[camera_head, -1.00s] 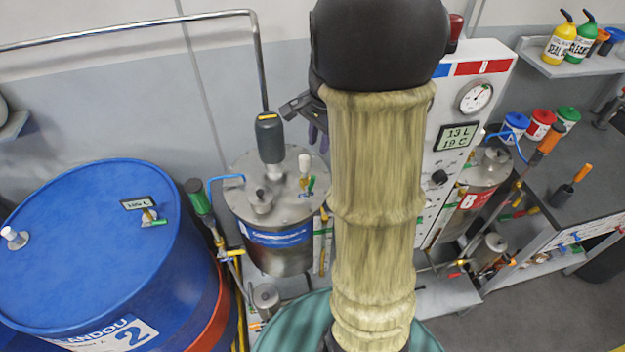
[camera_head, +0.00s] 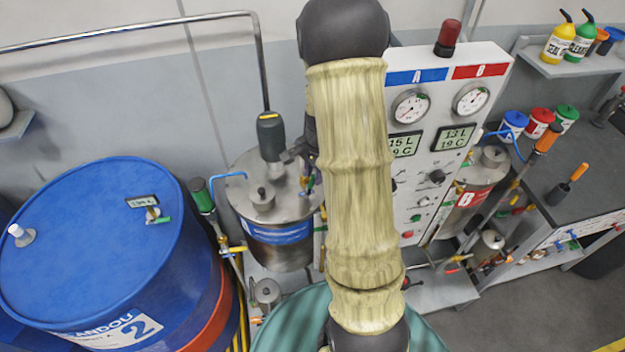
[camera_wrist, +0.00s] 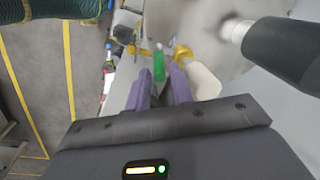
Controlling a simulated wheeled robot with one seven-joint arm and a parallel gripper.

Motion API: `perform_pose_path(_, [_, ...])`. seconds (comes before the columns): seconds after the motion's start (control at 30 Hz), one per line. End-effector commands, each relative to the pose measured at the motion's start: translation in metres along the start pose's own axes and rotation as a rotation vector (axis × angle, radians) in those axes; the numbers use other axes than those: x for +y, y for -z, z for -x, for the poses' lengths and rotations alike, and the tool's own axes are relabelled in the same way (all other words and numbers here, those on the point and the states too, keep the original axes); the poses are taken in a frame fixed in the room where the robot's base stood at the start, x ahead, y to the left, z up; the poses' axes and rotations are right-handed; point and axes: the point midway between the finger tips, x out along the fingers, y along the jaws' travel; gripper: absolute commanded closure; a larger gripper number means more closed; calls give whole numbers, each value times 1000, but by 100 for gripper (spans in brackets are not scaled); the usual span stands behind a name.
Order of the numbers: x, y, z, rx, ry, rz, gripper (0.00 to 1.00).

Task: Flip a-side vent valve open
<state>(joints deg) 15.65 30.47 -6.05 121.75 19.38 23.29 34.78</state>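The A-side tank (camera_head: 280,235) is a steel drum with a blue label and a grey lid. In the wrist view, a small valve with a green handle (camera_wrist: 159,67) shows beyond my fingertips, with a brass fitting (camera_wrist: 183,53) and a white cylinder (camera_wrist: 204,82) beside it. My gripper (camera_wrist: 161,72) has two purple fingers, open, with the green handle showing between their tips. I cannot tell whether they touch it. In the head view my gripper (camera_head: 302,168) is over the right side of the lid, and the valve is mostly hidden there.
A dark-handled tool (camera_head: 270,137) stands upright on the lid; its dark handle (camera_wrist: 285,45) is close right of my gripper in the wrist view. A blue drum (camera_head: 90,245) stands left. The gauge panel (camera_head: 440,130) and the red-labelled B tank (camera_head: 470,195) are right.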

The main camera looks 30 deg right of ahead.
Motion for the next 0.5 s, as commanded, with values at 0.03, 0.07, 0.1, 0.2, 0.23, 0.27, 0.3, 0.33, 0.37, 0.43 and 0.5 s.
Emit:
perform_pose_path(0.03, [1, 0, -7, -3, -4, -1, 77])
perform_pose_path(0.07, [1, 0, -11, -3, -4, -2, 77])
perform_pose_path(0.1, [1, 0, -17, -3, -4, -2, 77])
perform_pose_path(0.2, [0, 0, -30, -3, -3, -1, 77])
perform_pose_path(0.23, [0, 0, -33, -2, -2, -1, 77])
perform_pose_path(0.27, [1, 0, -36, -2, -2, -1, 77])
perform_pose_path(0.3, [0, 0, -39, -2, -1, -1, 77])
perform_pose_path(0.33, [0, 0, -41, -1, -1, -1, 77])
perform_pose_path(0.37, [0, 0, -43, -1, -1, -1, 77])
perform_pose_path(0.43, [0, 0, -45, -1, 0, -1, 77])
perform_pose_path(0.5, [0, 0, -46, 0, 0, 0, 77])
